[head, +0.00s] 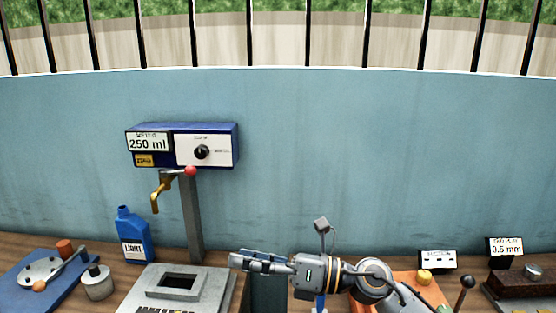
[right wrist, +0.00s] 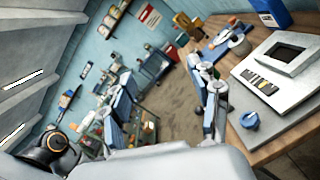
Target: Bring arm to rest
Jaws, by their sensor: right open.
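My right arm comes in from the lower right in the head view. Its gripper (head: 240,261) points left, in front of the blue wall and beside the grey metered stand. The jaws are open, with nothing seen between them. My left gripper does not show in the head view.
A blue meter box (head: 182,145) reading 250 ml stands on a grey post with a brass tap (head: 161,189). A blue bottle (head: 132,237) and a grey scale-like base (head: 210,290) are on the wooden bench. An orange pad (head: 405,281) lies right. Floor (right wrist: 170,110) is open.

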